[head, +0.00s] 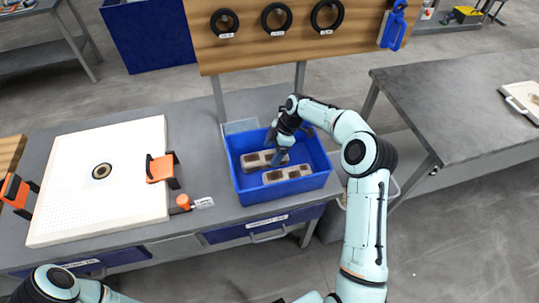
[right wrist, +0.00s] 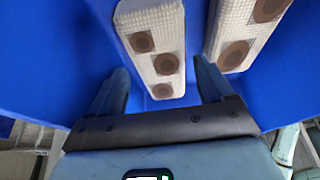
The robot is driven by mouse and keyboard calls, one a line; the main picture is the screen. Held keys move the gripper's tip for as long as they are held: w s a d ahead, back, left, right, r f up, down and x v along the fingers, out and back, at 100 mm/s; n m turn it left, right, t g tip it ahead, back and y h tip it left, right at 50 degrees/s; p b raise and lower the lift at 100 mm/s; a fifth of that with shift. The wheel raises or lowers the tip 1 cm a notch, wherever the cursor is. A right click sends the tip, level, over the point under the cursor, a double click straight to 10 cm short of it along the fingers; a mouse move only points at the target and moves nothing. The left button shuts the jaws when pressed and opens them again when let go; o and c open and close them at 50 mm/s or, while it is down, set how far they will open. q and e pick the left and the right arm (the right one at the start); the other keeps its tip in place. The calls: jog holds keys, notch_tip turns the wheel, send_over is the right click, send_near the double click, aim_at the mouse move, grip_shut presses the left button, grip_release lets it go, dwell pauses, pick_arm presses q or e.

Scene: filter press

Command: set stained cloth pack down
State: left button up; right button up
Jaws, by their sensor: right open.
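Two pale cloth packs with brown stains lie in a blue bin (head: 284,194) on the bench. One pack (head: 256,161) is at the back and the other pack (head: 288,174) is nearer the front. My right gripper (head: 281,158) reaches down into the bin at the back pack and partly hides it. In the right wrist view my open right gripper (right wrist: 163,72) has one pack (right wrist: 152,28) lying between its fingers, with no finger clearly touching it. The other pack (right wrist: 250,28) lies beyond the right finger. My left gripper is not in view.
A white perforated plate (head: 75,195) with a central hole and orange-black clamps (head: 161,168) lies left of the bin. A board with black rings (head: 275,17) stands behind. A grey table (head: 440,110) is at right, with a white tray (head: 522,100) at its far edge.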

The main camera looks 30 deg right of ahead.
jog(key=v, duration=0.8)
jog(key=shift+d+r+p, duration=0.15)
jog(key=shift+r+p, duration=0.15)
jog(key=shift+r, duration=0.05)
